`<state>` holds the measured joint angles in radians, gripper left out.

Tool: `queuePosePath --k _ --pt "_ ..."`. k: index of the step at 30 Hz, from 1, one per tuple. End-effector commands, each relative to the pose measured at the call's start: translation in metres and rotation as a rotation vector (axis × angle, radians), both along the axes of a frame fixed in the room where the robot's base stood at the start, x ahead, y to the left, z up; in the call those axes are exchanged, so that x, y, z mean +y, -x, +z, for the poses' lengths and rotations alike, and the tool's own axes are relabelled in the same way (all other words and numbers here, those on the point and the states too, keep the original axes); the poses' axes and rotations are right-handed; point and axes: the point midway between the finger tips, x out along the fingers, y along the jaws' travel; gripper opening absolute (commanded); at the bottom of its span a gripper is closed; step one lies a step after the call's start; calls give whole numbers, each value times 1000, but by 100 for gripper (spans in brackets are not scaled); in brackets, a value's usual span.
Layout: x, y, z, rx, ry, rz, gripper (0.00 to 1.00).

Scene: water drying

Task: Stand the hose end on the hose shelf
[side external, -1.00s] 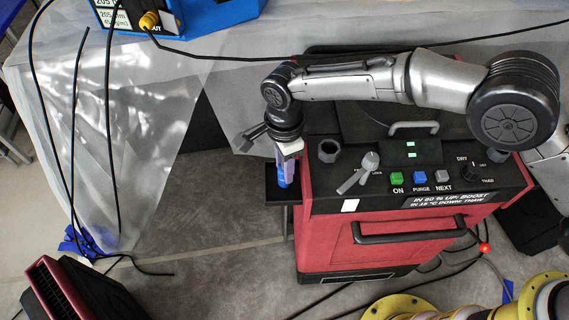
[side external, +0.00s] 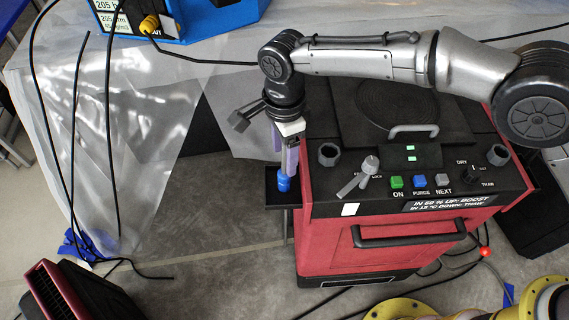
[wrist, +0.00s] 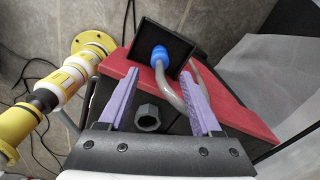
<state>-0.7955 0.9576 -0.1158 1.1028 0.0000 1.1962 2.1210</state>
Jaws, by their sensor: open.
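The blue hose end (side external: 283,184) stands on the black hose shelf (side external: 272,201) at the left side of the red machine, and looks upright. In the wrist view, the blue hose end (wrist: 160,55) sits inside the shelf's dark rim (wrist: 146,28), with a grey hose (wrist: 172,92) curving from it toward the machine. My gripper (side external: 288,166) is above the hose end in the side view, its purple fingers pointing down. In the wrist view, my gripper (wrist: 159,78) has its fingers wide apart with nothing held between them. The hose end's base is partly hidden.
The red machine (side external: 400,238) has a panel with coloured buttons (side external: 420,181), a lever (side external: 360,177) and a hexagonal socket (side external: 329,153) close right of my gripper. Plastic sheeting (side external: 140,110) hangs at left. The floor (side external: 215,235) left of the shelf is clear.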

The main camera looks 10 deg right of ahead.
Motion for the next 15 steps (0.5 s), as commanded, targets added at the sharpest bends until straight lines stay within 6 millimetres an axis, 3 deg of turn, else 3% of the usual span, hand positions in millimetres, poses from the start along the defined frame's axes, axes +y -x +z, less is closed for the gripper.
queuePosePath --k 6,15 --pt "0 0 41 -2 -1 0 65" --pt "0 0 60 1 1 0 65"
